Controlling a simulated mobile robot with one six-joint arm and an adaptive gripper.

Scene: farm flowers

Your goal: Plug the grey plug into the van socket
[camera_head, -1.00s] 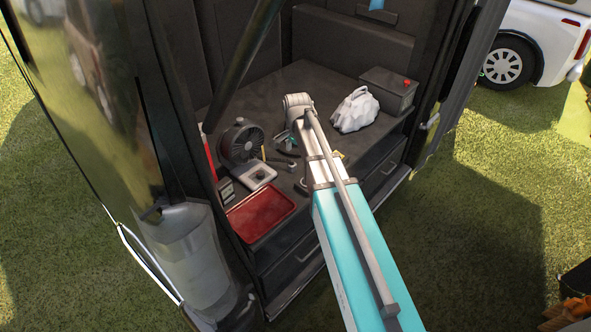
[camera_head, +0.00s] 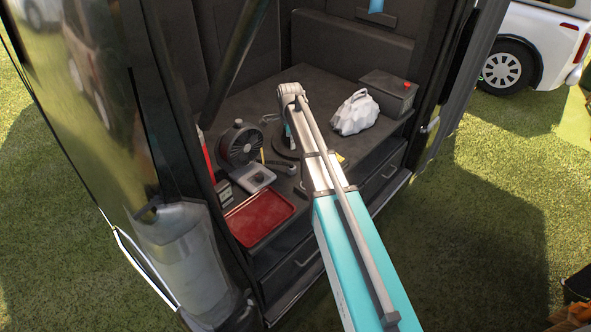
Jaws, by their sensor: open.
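My arm reaches over the dark worktop (camera_head: 330,82) inside the van, and its end bends down near the middle. My gripper (camera_head: 287,137) is mostly hidden behind the arm; only a small part shows, low over the worktop, with nothing visibly held. A dark round item (camera_head: 284,149) lies beside and below it. I cannot pick out the grey plug for certain; a small thin grey loop (camera_head: 269,118) shows left of the arm end.
A black fan (camera_head: 240,145) stands left, a red tray (camera_head: 259,218) at the front left edge. A crumpled white bag (camera_head: 355,113) and a dark box with a red knob (camera_head: 388,93) stand right. The dark van post (camera_head: 237,60) slants at the left.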

